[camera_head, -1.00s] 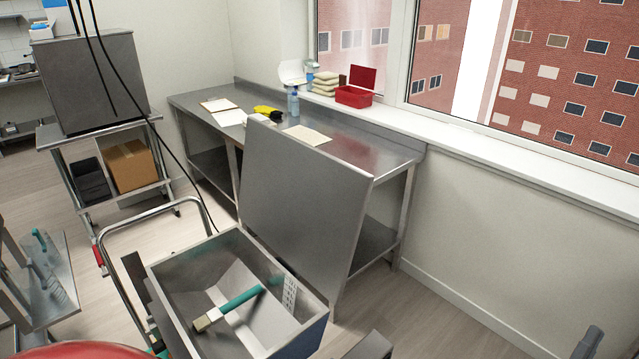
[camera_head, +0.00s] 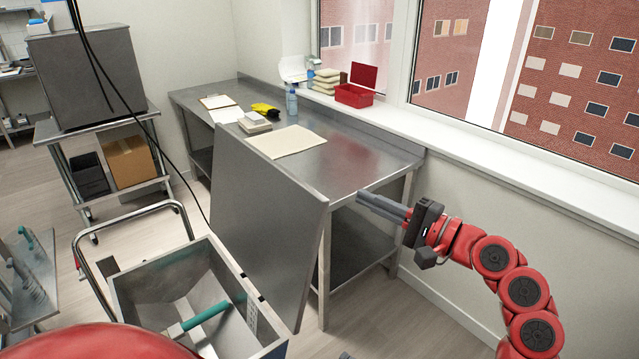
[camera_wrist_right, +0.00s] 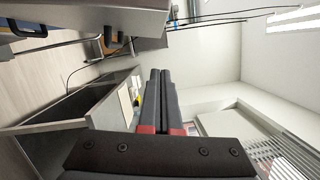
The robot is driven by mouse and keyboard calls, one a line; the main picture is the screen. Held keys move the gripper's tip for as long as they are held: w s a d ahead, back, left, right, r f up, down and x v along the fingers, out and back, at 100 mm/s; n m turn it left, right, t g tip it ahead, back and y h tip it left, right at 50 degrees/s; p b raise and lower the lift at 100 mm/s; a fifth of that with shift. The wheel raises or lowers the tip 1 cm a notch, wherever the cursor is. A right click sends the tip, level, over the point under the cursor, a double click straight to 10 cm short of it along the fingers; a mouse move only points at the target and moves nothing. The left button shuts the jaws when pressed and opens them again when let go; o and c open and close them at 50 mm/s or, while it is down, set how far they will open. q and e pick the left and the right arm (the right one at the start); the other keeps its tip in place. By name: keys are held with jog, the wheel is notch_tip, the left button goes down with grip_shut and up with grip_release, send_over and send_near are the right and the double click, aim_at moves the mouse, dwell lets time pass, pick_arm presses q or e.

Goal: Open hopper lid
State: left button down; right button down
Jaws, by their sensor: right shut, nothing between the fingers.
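The hopper (camera_head: 125,283) is an open-topped steel box with sloping inner walls, low in the head view. A large flat steel panel, its lid (camera_head: 262,215), stands steeply raised along the hopper's far right side, so the inside shows. A brush with a teal handle (camera_head: 207,313) lies in the hopper. My right gripper (camera_head: 362,202) is shut and empty, to the right of the lid's upper right corner and apart from it in the picture. Its closed fingers (camera_wrist_right: 158,75) also show in the right wrist view. My left gripper is not in view.
A steel workbench (camera_head: 370,160) stands behind the lid, with papers, a yellow item and a bottle (camera_head: 292,103). A red box (camera_head: 353,95) sits on the windowsill. A cart (camera_head: 50,130) with a steel cabinet stands at the left. Floor is clear at the lower right.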

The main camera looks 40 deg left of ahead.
jog(key=s+a+r+p, duration=0.1)
jog(key=s+a+p, duration=0.2)
jog(key=a, duration=0.6)
jog(key=shift+s+r+p, duration=0.15)
jog(key=shift+r+p, duration=0.1)
jog(key=shift+p, duration=0.75)
